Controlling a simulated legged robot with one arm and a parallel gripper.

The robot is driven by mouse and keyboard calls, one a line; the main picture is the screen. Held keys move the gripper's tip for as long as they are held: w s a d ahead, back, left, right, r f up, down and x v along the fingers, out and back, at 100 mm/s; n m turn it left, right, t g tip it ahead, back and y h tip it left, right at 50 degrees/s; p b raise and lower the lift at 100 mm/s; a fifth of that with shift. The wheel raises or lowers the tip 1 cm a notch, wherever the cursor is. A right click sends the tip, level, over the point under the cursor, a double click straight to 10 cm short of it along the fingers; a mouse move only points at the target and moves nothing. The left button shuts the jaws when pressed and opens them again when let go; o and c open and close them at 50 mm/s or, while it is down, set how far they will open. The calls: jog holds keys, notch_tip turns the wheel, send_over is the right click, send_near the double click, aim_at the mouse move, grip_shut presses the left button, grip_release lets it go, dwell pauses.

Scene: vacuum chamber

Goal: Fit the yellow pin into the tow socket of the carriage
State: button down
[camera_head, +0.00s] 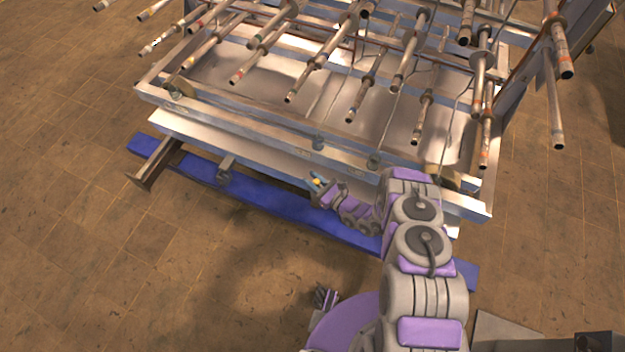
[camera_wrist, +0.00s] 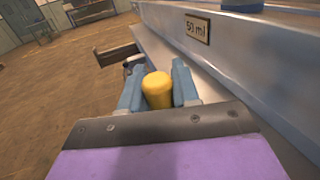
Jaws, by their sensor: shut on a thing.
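My gripper (camera_head: 314,186) is close to the front of the metal carriage (camera_head: 240,105), just above the blue beam. In the wrist view, my gripper (camera_wrist: 158,88) has its two blue fingers closed on the yellow pin (camera_wrist: 157,90), with its rounded yellow end between them. The yellow pin (camera_head: 319,182) is a small spot at the fingertips in the head view. A dark fitting sits just beyond the pin in the wrist view, partly hidden by the left finger. I cannot tell whether it is the tow socket, or whether the pin touches it.
A blue beam (camera_head: 265,200) lies along the carriage's front, near the floor. A metal rail with a "50 ml" plate (camera_wrist: 197,28) runs close on the right in the wrist view. Several rods (camera_head: 365,95) stick out above the carriage. The tiled floor (camera_head: 90,250) at left is clear.

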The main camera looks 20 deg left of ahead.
jog(key=shift+f, duration=0.2)
jog(key=shift+f+b, duration=0.85)
jog(key=shift+f, duration=0.25)
jog(key=c, duration=0.8)
grip_release()
jog(key=shift+o, duration=0.2)
jog(key=shift+d, duration=0.1)
jog(key=v, duration=1.7)
jog(key=shift+d+f, duration=0.1)
